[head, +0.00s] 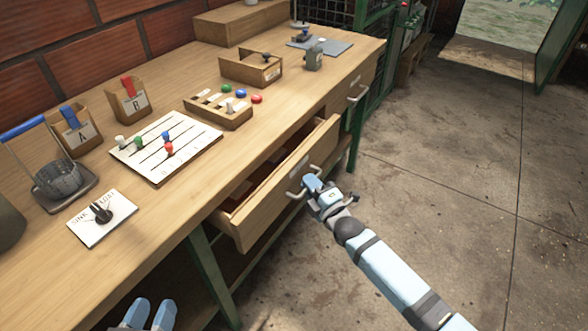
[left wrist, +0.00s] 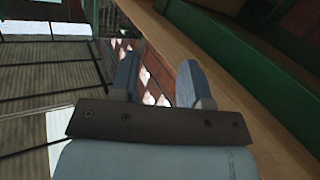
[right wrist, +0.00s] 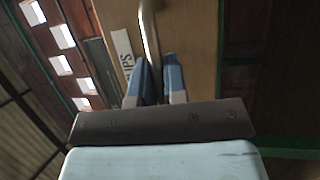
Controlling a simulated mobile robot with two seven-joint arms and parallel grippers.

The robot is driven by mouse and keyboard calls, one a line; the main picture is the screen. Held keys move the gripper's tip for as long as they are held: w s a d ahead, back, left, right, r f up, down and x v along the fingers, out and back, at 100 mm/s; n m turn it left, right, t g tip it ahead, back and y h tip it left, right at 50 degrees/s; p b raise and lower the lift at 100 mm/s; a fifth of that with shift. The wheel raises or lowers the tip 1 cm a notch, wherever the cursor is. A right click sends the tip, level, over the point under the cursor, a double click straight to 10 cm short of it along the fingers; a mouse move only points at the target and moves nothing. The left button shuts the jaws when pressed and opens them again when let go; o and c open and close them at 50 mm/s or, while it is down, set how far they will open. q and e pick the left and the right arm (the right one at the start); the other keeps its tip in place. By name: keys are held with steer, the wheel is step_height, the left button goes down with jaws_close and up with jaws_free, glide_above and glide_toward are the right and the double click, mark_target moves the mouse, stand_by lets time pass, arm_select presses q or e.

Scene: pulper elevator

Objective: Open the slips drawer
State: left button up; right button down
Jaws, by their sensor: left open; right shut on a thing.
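The slips drawer (head: 275,190) under the wooden bench stands pulled out, its inside showing dark with something reddish in it. Its metal bar handle (head: 296,188) is on the front face. My right gripper (head: 312,184) is shut on this handle, which also shows between the fingers in the right wrist view (right wrist: 148,45). A white label reading "IPS" (right wrist: 124,60) shows beside the handle there. My left gripper (head: 150,314) is open and empty at the bottom edge of the head view, in front of the bench; its spread fingers show in the left wrist view (left wrist: 157,80).
A second closed drawer with a handle (head: 358,94) is farther back. The concrete floor (head: 450,180) at right is clear.

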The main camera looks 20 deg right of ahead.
arm_select(q)
steer(key=s+a+f+g+y+p, duration=0.2)
steer(key=a+f+g+p, duration=0.1)
steer(key=f+p, duration=0.2)
steer(key=p, duration=0.2)
steer(key=shift+s+a+g+y+p, duration=0.3)
steer(key=shift+a, duration=0.1)
arm_select(e)
steer(key=s+d, duration=1.3)
steer(key=s, duration=0.4)
steer(key=shift+s+d, duration=0.25)
steer(key=shift+d, duration=0.05)
steer(key=c, duration=1.5)
jaws_free()
steer(key=shift+o, duration=0.2)
arm_select(q)
steer(key=shift+f+p, duration=0.1)
steer(key=shift+p, duration=0.3)
arm_select(e)
steer(key=v, duration=1.4)
arm_select(q)
steer(key=shift+r, duration=0.25)
arm_select(e)
steer(key=shift+w, duration=0.1)
